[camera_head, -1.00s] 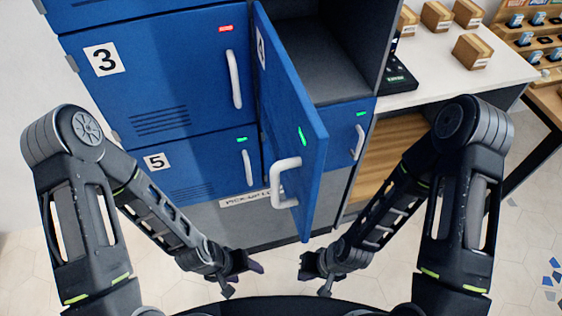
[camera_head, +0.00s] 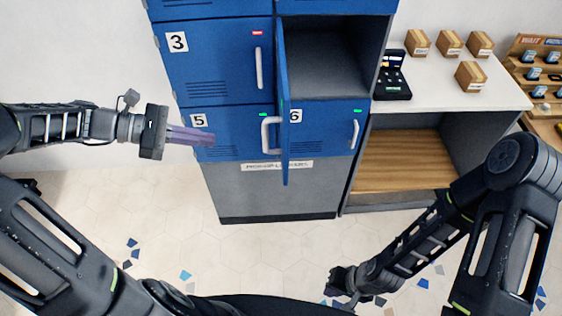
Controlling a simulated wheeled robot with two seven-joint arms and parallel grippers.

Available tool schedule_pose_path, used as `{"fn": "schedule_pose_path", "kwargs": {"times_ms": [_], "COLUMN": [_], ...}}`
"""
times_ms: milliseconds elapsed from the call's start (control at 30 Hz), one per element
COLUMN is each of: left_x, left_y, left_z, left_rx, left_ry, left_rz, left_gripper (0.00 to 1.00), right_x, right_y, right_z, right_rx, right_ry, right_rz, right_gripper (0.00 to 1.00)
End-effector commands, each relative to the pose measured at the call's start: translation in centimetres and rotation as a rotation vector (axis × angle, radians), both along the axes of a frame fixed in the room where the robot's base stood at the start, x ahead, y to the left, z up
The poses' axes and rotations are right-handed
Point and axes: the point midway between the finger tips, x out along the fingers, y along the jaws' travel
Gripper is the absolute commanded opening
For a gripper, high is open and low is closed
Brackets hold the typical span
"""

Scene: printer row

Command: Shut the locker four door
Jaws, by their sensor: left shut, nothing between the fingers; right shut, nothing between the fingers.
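The locker four door (camera_head: 283,105) is blue and stands open, seen nearly edge-on, hinged at the left side of its compartment. Its white handle (camera_head: 265,135) sticks out to the left, low on the door. The open locker four compartment (camera_head: 330,62) is dark grey and looks empty. My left gripper (camera_head: 212,137) is shut and empty, in front of the number 5 door (camera_head: 230,145), left of the handle and apart from it in the picture. My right gripper (camera_head: 335,290) is low at the bottom of the view, shut and far from the door.
A white counter (camera_head: 440,90) with small cardboard boxes (camera_head: 470,75) and an open black case (camera_head: 392,80) stands to the right. The tiled floor (camera_head: 270,255) in front of the lockers is clear.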

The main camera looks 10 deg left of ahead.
Motion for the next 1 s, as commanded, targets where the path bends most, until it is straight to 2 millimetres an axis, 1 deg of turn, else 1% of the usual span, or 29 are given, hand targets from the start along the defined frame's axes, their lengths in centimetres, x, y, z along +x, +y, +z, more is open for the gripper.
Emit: {"fn": "schedule_pose_path", "kwargs": {"times_ms": [33,100,200,667,867,1000], "left_x": [-0.4,-1.2,-1.8,-1.7,-1.5,-1.3], "left_y": [-0.5,-1.2,-1.6,-1.8,-2.8,-3.8], "left_z": [1.0,2.1,2.7,2.4,1.9,1.4], "left_rx": [-0.057,-0.12,-0.158,-0.155,-0.152,-0.153], "left_ry": [0.024,0.061,0.101,0.107,0.108,0.105], "left_rz": [-0.013,-0.033,-0.045,-0.044,-0.048,-0.048], "left_gripper": [0.0,0.0,0.0,0.0,0.0,0.0], "right_x": [0.1,0.1,0.1,0.1,0.1,0.1], "right_y": [0.0,0.0,0.0,0.1,0.2,0.3], "right_z": [-0.1,-0.1,0.0,-0.3,-1.3,-2.4], "right_rx": [0.0,0.0,0.001,0.001,0.003,0.006], "right_ry": [-0.001,0.0,0.0,-0.001,-0.005,-0.01], "right_rz": [0.0,0.0,0.0,0.0,0.0,0.0], "right_gripper": [0.0,0.0,0.0,0.0,0.0,0.0]}}
